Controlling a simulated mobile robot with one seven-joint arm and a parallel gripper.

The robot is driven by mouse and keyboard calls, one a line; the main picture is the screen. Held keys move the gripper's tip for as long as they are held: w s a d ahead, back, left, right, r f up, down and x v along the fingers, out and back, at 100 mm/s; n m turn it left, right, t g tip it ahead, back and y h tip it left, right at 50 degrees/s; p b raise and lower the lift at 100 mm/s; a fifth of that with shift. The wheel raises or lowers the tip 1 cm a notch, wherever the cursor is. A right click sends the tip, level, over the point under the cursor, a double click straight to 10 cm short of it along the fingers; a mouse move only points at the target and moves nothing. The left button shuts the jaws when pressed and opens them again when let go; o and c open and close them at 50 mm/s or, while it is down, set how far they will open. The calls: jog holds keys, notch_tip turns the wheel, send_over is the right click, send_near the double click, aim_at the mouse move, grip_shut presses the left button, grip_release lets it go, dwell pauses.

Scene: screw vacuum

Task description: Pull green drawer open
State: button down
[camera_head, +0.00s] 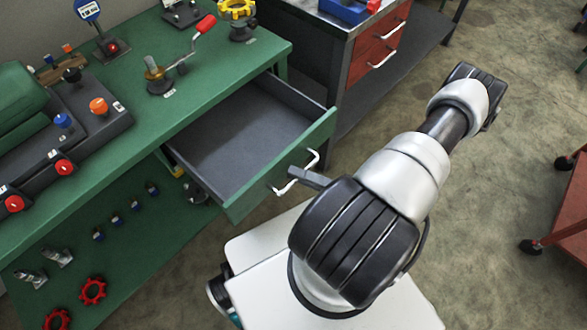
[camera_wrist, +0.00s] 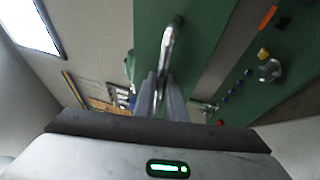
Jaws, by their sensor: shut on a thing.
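The green drawer (camera_head: 238,140) under the green workbench is pulled well out, and its grey inside looks empty. Its white bar handle (camera_head: 299,174) is on the green front panel (camera_head: 279,166). My gripper (camera_head: 300,172) reaches the handle from the right, with the rest of it hidden behind my arm. In the wrist view, the two fingers of my gripper (camera_wrist: 162,82) are close together on the metallic handle (camera_wrist: 171,45), in front of the green panel (camera_wrist: 203,40). The fingers are shut on the handle.
The green workbench top (camera_head: 130,120) holds a red-handled crank (camera_head: 190,45), a yellow valve wheel (camera_head: 237,8) and a control box with knobs. A lower shelf carries red wheels (camera_head: 92,291). A cabinet with red drawers (camera_head: 378,48) stands behind. A red cart (camera_head: 568,215) stands at right.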

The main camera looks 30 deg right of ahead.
jog(key=c, duration=1.8)
grip_release()
jog(key=b+v, duration=0.1)
jog(key=v, duration=1.6)
jog(key=shift+s+d+f, duration=0.1)
jog(key=shift+s, duration=0.05)
